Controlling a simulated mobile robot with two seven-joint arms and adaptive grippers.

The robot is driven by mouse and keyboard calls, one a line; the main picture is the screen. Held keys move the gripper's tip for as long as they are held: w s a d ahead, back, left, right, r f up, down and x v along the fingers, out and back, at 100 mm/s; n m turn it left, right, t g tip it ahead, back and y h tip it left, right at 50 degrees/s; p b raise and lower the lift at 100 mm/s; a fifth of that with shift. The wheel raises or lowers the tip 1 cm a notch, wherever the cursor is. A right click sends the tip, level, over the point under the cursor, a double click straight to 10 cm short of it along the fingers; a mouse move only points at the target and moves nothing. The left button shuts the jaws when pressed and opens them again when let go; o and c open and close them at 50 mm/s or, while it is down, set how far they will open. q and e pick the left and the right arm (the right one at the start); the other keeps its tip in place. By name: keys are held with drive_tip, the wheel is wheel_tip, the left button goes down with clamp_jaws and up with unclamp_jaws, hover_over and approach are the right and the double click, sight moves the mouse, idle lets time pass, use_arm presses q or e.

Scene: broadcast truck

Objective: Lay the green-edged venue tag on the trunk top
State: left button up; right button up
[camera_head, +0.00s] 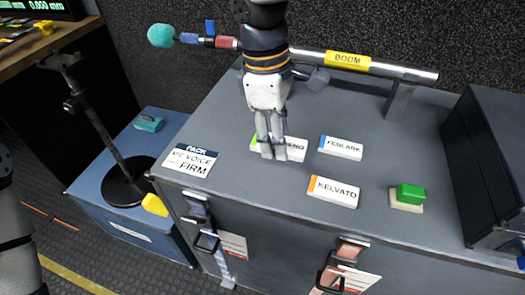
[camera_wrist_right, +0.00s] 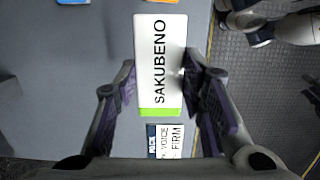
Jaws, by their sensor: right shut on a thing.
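The green-edged venue tag, a white block reading SAKUBENO, shows in the wrist view (camera_wrist_right: 148,60) and partly in the head view (camera_head: 296,149). My right gripper (camera_head: 271,150) comes down from above and is shut on it. In the wrist view its fingers (camera_wrist_right: 160,90) flank the tag's long sides. The tag is over the grey trunk top (camera_head: 240,110); I cannot tell whether its underside touches the surface. My left gripper is out of view; only part of the left arm shows at the left edge of the head view.
A blue-edged FENLARK tag (camera_head: 340,148), an orange-edged KELVATO tag (camera_head: 333,191) and a green block on a pale base (camera_head: 409,196) sit to the right. A VOICE FIRM card (camera_head: 191,160) lies left. A boom pole (camera_head: 390,70) runs along the back; a dark case (camera_head: 490,150) stands right.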

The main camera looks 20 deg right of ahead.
drive_tip(key=b, duration=0.1)
hover_over(263, 165)
wheel_tip(263, 165, down, 6)
drive_tip(key=shift+s+a+r, duration=0.1)
drive_tip(key=shift+a+r, duration=0.05)
drive_tip(key=f, duration=0.3)
drive_tip(key=shift+w+a+f, duration=0.1)
drive_tip(key=shift+w+f, duration=0.1)
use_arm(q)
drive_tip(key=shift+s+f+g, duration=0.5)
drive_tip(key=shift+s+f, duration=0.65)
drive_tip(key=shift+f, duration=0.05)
use_arm(e)
drive_tip(key=shift+r, duration=0.1)
drive_tip(key=o, duration=1)
drive_tip(key=shift+f, duration=0.2)
drive_tip(key=shift+o, duration=0.2)
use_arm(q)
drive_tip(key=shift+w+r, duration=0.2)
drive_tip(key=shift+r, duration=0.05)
use_arm(e)
wheel_tip(263, 165, up, 12)
drive_tip(key=a, duration=0.1)
drive_tip(key=shift+w+a+r, duration=0.15)
drive_tip(key=shift+w+a, duration=0.1)
drive_tip(key=shift+w, duration=0.2)
